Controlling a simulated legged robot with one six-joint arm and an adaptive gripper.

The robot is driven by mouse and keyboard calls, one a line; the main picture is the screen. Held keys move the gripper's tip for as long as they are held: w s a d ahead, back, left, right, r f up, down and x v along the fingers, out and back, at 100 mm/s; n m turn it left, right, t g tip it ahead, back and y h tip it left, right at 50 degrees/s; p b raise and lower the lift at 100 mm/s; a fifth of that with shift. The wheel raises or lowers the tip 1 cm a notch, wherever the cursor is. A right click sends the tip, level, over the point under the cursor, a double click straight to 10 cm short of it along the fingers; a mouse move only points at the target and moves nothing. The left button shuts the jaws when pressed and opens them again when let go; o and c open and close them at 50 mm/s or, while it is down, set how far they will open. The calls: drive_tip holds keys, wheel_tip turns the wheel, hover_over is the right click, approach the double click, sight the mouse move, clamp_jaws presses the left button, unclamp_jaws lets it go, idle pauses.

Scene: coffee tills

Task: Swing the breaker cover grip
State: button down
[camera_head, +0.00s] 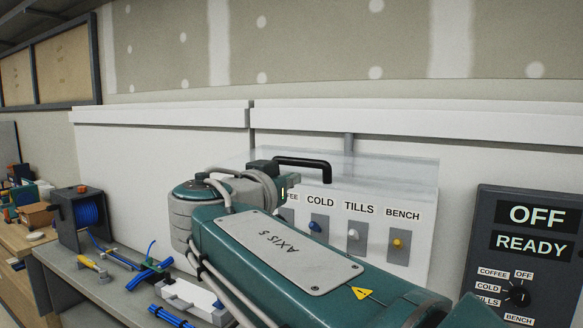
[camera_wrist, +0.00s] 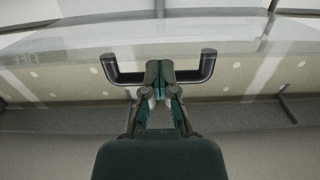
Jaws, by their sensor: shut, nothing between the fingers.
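The black breaker cover grip (camera_head: 303,161) is a bar handle on the clear breaker cover (camera_head: 375,168). The cover shows as a clear sheet above the white switch panel (camera_head: 418,248). In the wrist view the grip (camera_wrist: 128,78) spans the middle, a post at each end. My gripper (camera_wrist: 161,68) is shut, its fingertips together in front of the bar's middle, which they hide. Nothing shows held between them. I cannot tell whether they touch the bar. In the head view my gripper (camera_head: 289,183) is just below the grip's left end, partly hidden by my wrist.
The panel carries blue, white and yellow switches under COLD, TILLS and BENCH labels; my arm hides its left part. A dark control box (camera_head: 525,245) at the right reads OFF and READY. A cable reel (camera_head: 80,217) and tools crowd the bench at the left.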

drive_tip(key=shift+s+a+f, duration=0.1)
drive_tip(key=shift+s+f, duration=0.1)
drive_tip(key=shift+f, duration=0.3)
wheel_tip(320, 180, down, 7)
drive_tip(key=s, duration=0.1)
drive_tip(key=shift+a+r, duration=0.15)
drive_tip(key=shift+a, duration=0.2)
idle(0.3)
drive_tip(key=c, duration=0.9)
unclamp_jaws()
drive_tip(key=shift+o, duration=0.2)
drive_tip(key=shift+s, duration=0.1)
